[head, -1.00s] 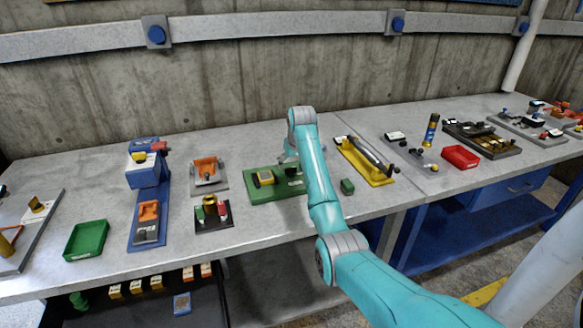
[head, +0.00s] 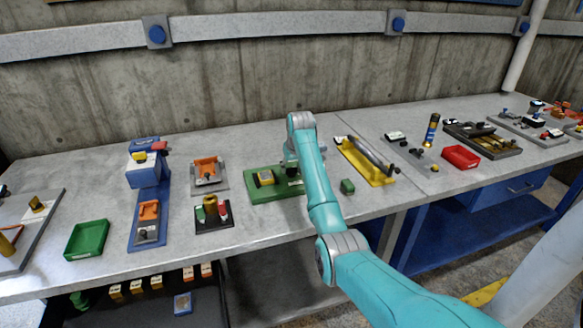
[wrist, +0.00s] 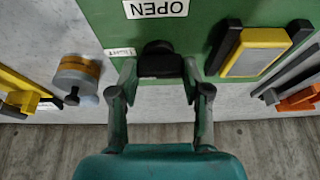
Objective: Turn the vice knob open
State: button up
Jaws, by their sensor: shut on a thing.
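The vice knob (wrist: 160,60) is black and sits at the edge of a green plate in the wrist view. My gripper (wrist: 160,66) is shut on it, one finger on each side. A white label reading OPEN (wrist: 156,8) appears upside down on the plate, above the knob in the picture. A small white label lies beside the left finger. In the head view the green plate (head: 262,196) lies on the bench, and my arm hides its right end. My fingertips and the knob cannot be made out there.
A yellow-framed block (wrist: 250,52) stands on the plate close to the right finger. A grey and orange round part (wrist: 78,75) is left of the fingers. In the head view a yellow tray (head: 366,163) lies right of my arm, and a black fixture (head: 213,225) lies to the left.

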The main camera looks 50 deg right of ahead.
jog(key=shift+m, duration=0.3)
jog(key=m+g+h, duration=0.1)
jog(key=m, duration=0.2)
jog(key=shift+w+a+m, duration=0.1)
jog(key=shift+a+m, duration=0.05)
jog(key=shift+m, duration=0.15)
jog(key=m+g, duration=0.1)
jog(key=m, duration=0.3)
jog(key=shift+w+m+g+h, duration=0.1)
jog(key=shift+m+g+h, duration=0.2)
jog(key=shift+g+h, duration=0.1)
jog(key=m+g, duration=0.1)
jog(key=m, duration=0.1)
jog(key=m+g, duration=0.1)
jog(key=m, duration=0.2)
jog(key=shift+w, duration=0.1)
jog(key=shift+m+g, duration=0.6)
jog(key=shift+m, duration=1.2)
jog(key=shift+m+y, duration=0.3)
jog(key=o, duration=1.2)
jog(key=shift+c, duration=0.2)
